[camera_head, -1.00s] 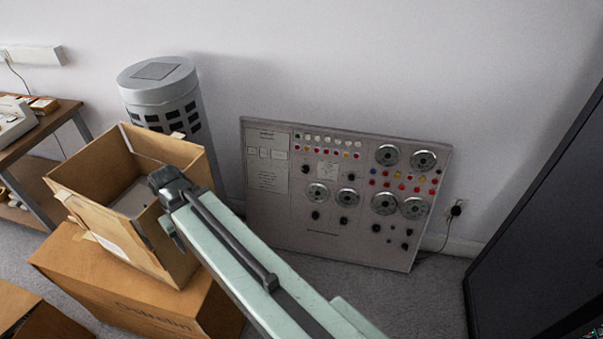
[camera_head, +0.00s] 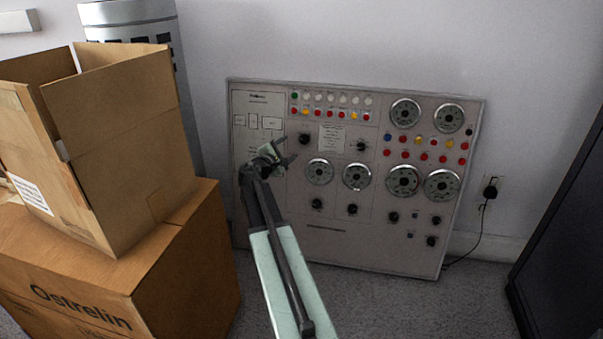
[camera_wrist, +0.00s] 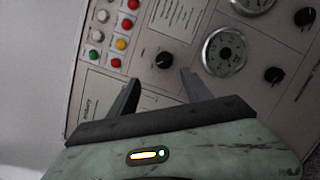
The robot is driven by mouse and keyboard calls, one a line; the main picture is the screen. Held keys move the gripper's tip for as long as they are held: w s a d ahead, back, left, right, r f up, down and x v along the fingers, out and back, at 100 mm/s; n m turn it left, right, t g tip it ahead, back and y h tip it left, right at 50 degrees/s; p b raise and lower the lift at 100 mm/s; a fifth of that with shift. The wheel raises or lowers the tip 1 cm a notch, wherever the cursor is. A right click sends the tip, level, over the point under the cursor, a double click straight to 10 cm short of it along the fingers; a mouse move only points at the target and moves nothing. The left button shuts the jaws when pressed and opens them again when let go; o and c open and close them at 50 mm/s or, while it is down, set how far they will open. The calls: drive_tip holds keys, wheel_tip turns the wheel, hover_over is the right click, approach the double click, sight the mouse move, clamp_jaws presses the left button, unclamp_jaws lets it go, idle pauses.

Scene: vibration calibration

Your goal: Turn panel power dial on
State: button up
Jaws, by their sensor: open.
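The grey control panel (camera_head: 380,255) leans against the wall, with several black knobs, round silver dials and coloured buttons. I cannot read which control is the power dial. My gripper (camera_head: 284,153) is open and empty in front of the panel's upper left part. A small black knob (camera_head: 305,139) is just right of the fingertips. In the wrist view my open fingers (camera_wrist: 158,83) point at the panel, and that black knob (camera_wrist: 163,60) shows just beyond the gap between them, apart from both. A silver dial (camera_wrist: 225,51) and another black knob (camera_wrist: 274,74) lie to its right.
Stacked cardboard boxes, an open one (camera_head: 130,150) above a closed one (camera_head: 190,260), stand close on the left. A grey cylinder (camera_head: 130,25) stands behind them. A dark cabinet (camera_head: 565,220) is at the right. A cord runs to a wall plug (camera_head: 490,191).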

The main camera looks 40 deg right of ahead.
sight(303, 141)
drive_tip(key=w+d+n, duration=0.1)
drive_tip(key=d, duration=0.2)
drive_tip(key=w+d+f+b, duration=0.1)
drive_tip(key=d, duration=0.3)
drive_tip(key=w+d+f+n+t+h+b, duration=0.1)
drive_tip(key=d, duration=0.3)
drive_tip(key=shift+w+f+n, duration=0.1)
drive_tip(key=shift+n, duration=0.2)
clamp_jaws()
